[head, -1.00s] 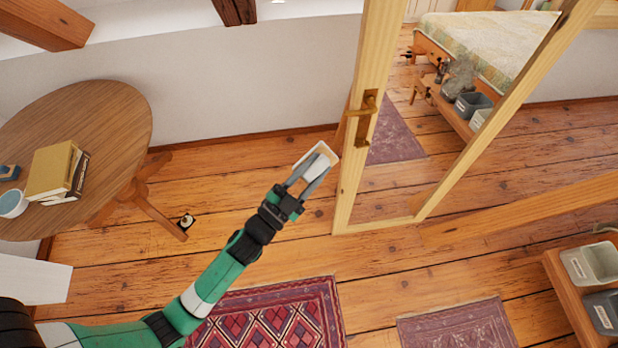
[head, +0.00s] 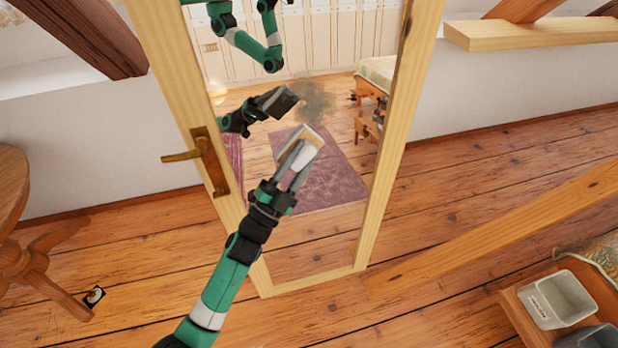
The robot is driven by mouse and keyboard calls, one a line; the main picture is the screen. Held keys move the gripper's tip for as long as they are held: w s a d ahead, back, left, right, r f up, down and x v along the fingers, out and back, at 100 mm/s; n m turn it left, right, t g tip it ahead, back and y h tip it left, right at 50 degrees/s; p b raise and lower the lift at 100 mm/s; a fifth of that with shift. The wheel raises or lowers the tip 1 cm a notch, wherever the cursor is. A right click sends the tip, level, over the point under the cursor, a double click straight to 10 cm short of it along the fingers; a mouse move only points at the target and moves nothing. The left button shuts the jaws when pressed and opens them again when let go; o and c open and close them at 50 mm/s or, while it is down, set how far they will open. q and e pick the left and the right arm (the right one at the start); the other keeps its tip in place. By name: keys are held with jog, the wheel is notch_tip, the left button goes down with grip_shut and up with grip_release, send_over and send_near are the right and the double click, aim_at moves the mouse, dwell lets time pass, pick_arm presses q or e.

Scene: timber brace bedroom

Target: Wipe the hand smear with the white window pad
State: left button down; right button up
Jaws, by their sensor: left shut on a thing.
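A grey, cloudy hand smear (head: 316,100) marks the upper middle of the mirrored door panel. My left gripper (head: 295,160) is shut on the white window pad (head: 312,137), a flat pale block with a tan edge. The pad is in front of the mirror, below and slightly left of the smear in the picture. The pad's dark reflection shows up and left of it, apart from it, so the pad looks clear of the glass. My right gripper is not directly in view; parts of my arms show only as reflections.
The mirror sits in a pale timber door frame (head: 393,165) with a brass handle (head: 208,160) on its left side. A round wooden table (head: 12,190) stands at the left edge. A timber brace (head: 500,237) slants across the right. A grey bin (head: 560,298) is at lower right.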

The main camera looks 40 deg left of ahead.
aim_at(288, 146)
pick_arm(q)
jog(key=shift+s+a+f+m+t+b, duration=0.15)
jog(key=shift+a+f+m+b, duration=0.15)
jog(key=shift+a, duration=0.3)
jog(key=shift+s+a+f+m+t+b, duration=0.15)
jog(key=shift+a+m+b, duration=0.25)
jog(key=shift+a, duration=0.15)
jog(key=shift+s+a+r+m+h, duration=0.1)
jog(key=shift+m+h, duration=0.2)
jog(key=shift+h, duration=0.1)
jog(key=shift+w+a+f+b, duration=0.2)
jog(key=shift+w+a+b, duration=0.2)
jog(key=shift+w+a, duration=0.3)
jog(key=shift+w+a+f+b, duration=0.15)
jog(key=shift+w+a+b, duration=0.35)
jog(key=shift+a, duration=0.3)
jog(key=shift+w+a, duration=0.65)
jog(key=shift+a, duration=0.15)
pick_arm(e)
jog(key=shift+s+a+f, duration=0.1)
jog(key=shift+s+f, duration=0.05)
jog(key=shift+f, duration=1.1)
jog(key=shift+s+a+f, duration=0.1)
jog(key=shift+s+f, duration=0.05)
jog(key=shift+f, duration=1.1)
pick_arm(q)
jog(key=shift+h, duration=0.3)
